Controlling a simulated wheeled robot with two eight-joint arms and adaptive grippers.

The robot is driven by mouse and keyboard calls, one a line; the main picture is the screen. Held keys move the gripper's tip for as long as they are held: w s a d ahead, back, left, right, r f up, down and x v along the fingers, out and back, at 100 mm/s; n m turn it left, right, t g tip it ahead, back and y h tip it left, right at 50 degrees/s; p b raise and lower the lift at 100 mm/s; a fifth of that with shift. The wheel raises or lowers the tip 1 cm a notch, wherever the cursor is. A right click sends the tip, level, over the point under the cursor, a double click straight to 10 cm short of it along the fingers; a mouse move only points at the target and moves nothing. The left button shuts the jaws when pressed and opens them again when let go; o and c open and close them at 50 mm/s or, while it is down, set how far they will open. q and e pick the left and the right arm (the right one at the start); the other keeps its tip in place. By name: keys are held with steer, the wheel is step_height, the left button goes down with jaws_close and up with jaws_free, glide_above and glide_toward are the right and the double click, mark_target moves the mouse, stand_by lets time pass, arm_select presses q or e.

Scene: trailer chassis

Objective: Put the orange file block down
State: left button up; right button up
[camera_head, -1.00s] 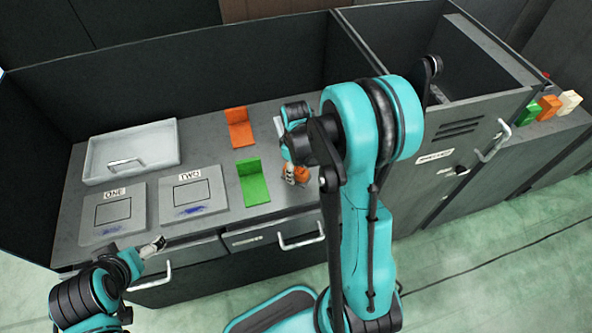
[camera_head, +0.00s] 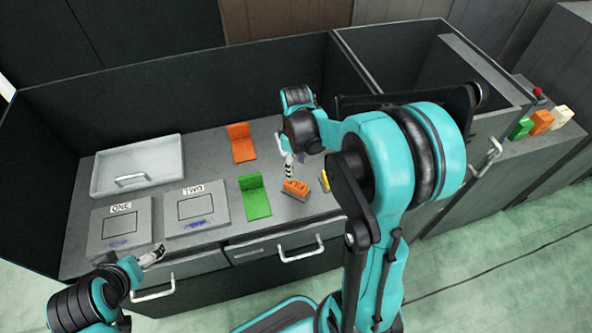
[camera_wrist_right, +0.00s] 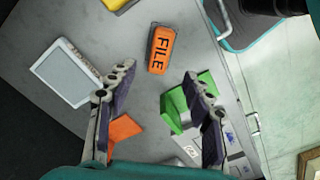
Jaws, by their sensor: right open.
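The orange file block (camera_head: 296,188) lies on the grey counter, right of the green bookend (camera_head: 255,196). In the right wrist view the block (camera_wrist_right: 161,50), lettered FILE, lies beyond my fingertips, touched by neither finger. My right gripper (camera_head: 289,166) is above and behind the block in the head view, partly hidden by its own arm. In the wrist view the right gripper (camera_wrist_right: 158,78) is open and empty, its fingers wide apart. My left gripper (camera_head: 153,256) hangs at the counter's front edge, left of the block; its jaws are too small to read.
An orange bookend (camera_head: 241,143) stands behind the green one. A white tray (camera_head: 139,168) and panels ONE (camera_head: 120,226) and TWO (camera_head: 196,208) occupy the left. A yellow item (camera_head: 324,181) is just right of the block. Drawer handles (camera_head: 301,250) stick out in front.

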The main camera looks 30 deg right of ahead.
steer(key=s+a+r+m+t, duration=0.6)
steer(key=s+a+r+t, duration=0.1)
steer(key=s+a+r, duration=0.3)
steer(key=shift+s+a, duration=0.3)
steer(key=shift+s, duration=0.2)
